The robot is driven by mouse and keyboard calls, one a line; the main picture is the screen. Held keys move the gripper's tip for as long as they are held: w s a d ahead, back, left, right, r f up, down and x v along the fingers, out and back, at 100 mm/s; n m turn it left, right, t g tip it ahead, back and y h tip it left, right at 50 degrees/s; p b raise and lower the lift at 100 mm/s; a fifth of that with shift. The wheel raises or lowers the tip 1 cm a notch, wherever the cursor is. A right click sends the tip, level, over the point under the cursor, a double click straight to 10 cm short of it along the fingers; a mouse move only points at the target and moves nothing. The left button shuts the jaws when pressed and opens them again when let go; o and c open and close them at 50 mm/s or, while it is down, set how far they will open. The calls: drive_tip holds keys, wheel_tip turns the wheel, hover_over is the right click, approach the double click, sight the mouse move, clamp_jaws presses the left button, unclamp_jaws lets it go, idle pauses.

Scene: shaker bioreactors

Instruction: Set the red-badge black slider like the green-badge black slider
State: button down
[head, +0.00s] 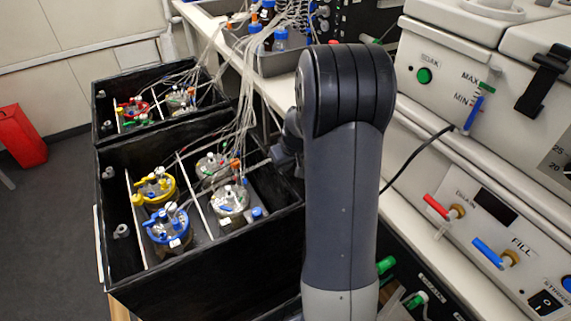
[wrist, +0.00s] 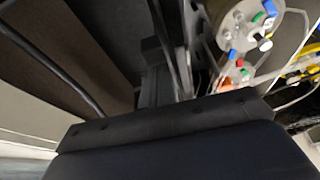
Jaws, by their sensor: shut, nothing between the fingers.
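I cannot make out a black slider with a red or a green badge in either view. My gripper (wrist: 155,50) shows in the wrist view as dark fingers beyond a broad dark body. It is shut and holds nothing. In the head view my upright arm hides the middle of the scene and most of the gripper.
Two black boxes (head: 205,288) with several lidded vessels and tubes stand at the left. A grey tray (head: 283,65) with blue-capped bottles is behind. The machine carries a red lever (head: 436,206), a blue lever (head: 489,251) and a black handle (head: 540,82).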

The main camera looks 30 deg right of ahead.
drive_tip(key=shift+s+d+b, duration=0.1)
drive_tip(key=shift+s+b, duration=1.15)
drive_tip(key=shift+s, duration=1.65)
